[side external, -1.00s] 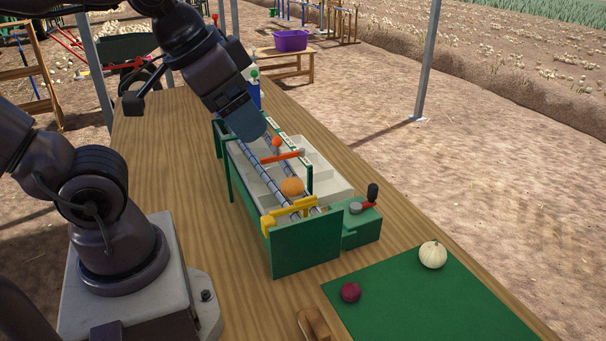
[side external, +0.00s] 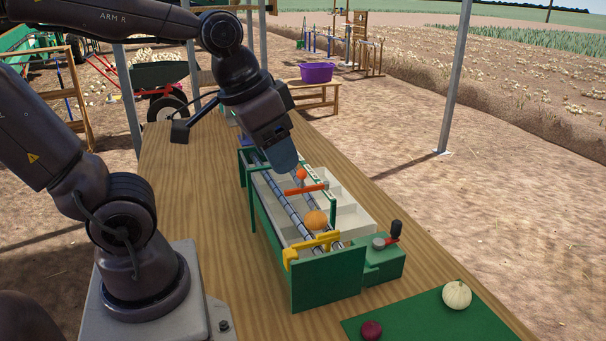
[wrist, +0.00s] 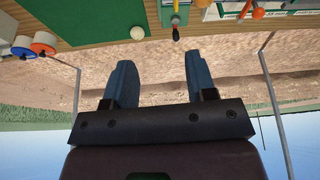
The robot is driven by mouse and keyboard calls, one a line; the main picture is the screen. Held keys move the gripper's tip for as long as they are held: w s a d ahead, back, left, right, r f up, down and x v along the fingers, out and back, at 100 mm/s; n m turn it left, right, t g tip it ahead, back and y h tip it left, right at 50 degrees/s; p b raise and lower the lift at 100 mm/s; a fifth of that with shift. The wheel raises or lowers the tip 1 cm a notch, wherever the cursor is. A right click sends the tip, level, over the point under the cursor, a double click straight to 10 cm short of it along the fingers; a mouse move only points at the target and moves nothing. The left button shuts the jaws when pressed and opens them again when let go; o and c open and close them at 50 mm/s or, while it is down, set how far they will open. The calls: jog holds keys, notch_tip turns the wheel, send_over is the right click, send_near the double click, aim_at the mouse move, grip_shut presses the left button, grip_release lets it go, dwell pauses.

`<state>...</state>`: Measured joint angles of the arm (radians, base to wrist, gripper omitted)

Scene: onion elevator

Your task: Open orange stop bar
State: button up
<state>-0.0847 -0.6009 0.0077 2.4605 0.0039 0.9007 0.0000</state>
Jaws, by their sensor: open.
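The orange stop bar (side external: 307,189) lies crosswise over the rollers of the green sorting machine (side external: 328,279), with a round orange knob (side external: 301,174) by its far side. In the wrist view, an orange bar (wrist: 245,8) and knob (wrist: 258,13) show at the top right edge. My gripper (side external: 285,163) is above the rollers, just behind and left of the knob in the side view; contact cannot be told. In the wrist view my gripper (wrist: 159,60) has its two blue fingers wide apart with nothing between them. An orange onion (side external: 315,219) sits on the rollers in front of the bar.
A yellow bar (side external: 312,247) crosses the near end of the rollers. Pale bins (side external: 350,222) line the right side. A green box (side external: 384,263) with a black-topped lever stands beside them. The table's left is clear.

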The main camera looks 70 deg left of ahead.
jog(key=w+a+f+n+g+y, duration=0.1)
jog(key=w+a+f+g, duration=0.1)
jog(key=w+a, duration=0.6)
jog(key=w+a+f+g+y, duration=0.1)
jog(key=w+a+f+g, duration=0.3)
jog(key=a, duration=0.7)
jog(key=shift+t, duration=0.6)
jog(key=x, duration=1)
jog(key=shift+w+a+f, duration=0.15)
jog(key=shift+a+f, duration=0.05)
jog(key=shift+a, duration=0.05)
grip_shut()
